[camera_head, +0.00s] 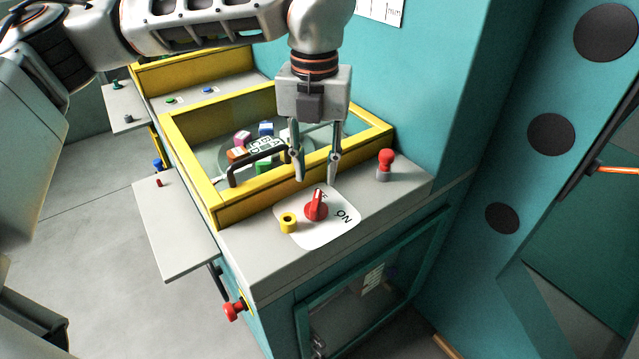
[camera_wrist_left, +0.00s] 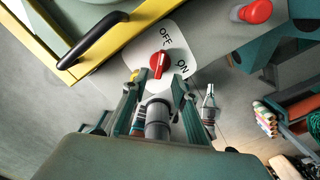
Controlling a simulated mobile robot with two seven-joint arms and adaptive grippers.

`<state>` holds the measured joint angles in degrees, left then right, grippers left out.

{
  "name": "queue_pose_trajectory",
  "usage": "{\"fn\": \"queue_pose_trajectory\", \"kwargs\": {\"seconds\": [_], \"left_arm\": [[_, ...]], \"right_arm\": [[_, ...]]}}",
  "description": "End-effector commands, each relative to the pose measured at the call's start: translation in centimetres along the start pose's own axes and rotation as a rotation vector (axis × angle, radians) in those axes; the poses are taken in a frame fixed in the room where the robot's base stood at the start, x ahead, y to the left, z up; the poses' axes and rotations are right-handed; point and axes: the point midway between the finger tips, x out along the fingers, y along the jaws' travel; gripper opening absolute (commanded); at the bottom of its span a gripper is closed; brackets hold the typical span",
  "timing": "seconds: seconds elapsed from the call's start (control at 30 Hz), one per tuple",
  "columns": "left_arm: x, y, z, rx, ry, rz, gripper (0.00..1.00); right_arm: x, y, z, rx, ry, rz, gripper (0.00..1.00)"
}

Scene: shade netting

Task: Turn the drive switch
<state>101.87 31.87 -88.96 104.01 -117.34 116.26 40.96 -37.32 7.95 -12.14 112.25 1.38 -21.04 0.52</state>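The drive switch (camera_head: 317,206) is a red rotary knob on a white plate (camera_head: 332,232) on the grey console top. It also shows in the left wrist view (camera_wrist_left: 159,65), with OFF and ON printed beside it; its handle appears to point toward OFF. My left gripper (camera_head: 316,178) points down just above the knob. Its two fingers are open, with nothing between them, and the knob lies just beyond the tips in the left wrist view (camera_wrist_left: 155,86). Whether a finger touches the knob cannot be told. My right gripper is not in view.
A yellow-framed window (camera_head: 205,185) with a black handle (camera_head: 256,165) lies behind the switch. A red knob on a grey post (camera_head: 386,164) stands to the right, and a yellow cylinder (camera_head: 288,222) to the left. A red button (camera_head: 233,312) juts from the console's side.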

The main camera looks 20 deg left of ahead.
Motion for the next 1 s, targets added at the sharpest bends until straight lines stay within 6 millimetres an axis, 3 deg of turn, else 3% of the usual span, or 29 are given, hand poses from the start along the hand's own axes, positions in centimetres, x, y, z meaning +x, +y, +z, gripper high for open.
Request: {"fn": "queue_pose_trajectory", "kwargs": {"seconds": [0.4,0.8,0.9,1.0], "left_arm": [[5.8,0.0,-0.1,0.001,0.003,-0.002,0.28],[6.6,0.0,0.0,0.0,0.001,-0.002,0.28],[6.6,0.0,0.0,0.001,0.001,-0.002,0.02],[6.6,0.0,0.0,0.001,0.001,-0.002,0.0]], "right_arm": [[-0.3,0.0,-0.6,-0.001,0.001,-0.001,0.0],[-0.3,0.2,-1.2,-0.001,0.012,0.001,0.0],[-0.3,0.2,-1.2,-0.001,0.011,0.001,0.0],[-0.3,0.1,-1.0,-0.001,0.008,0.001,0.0]]}}
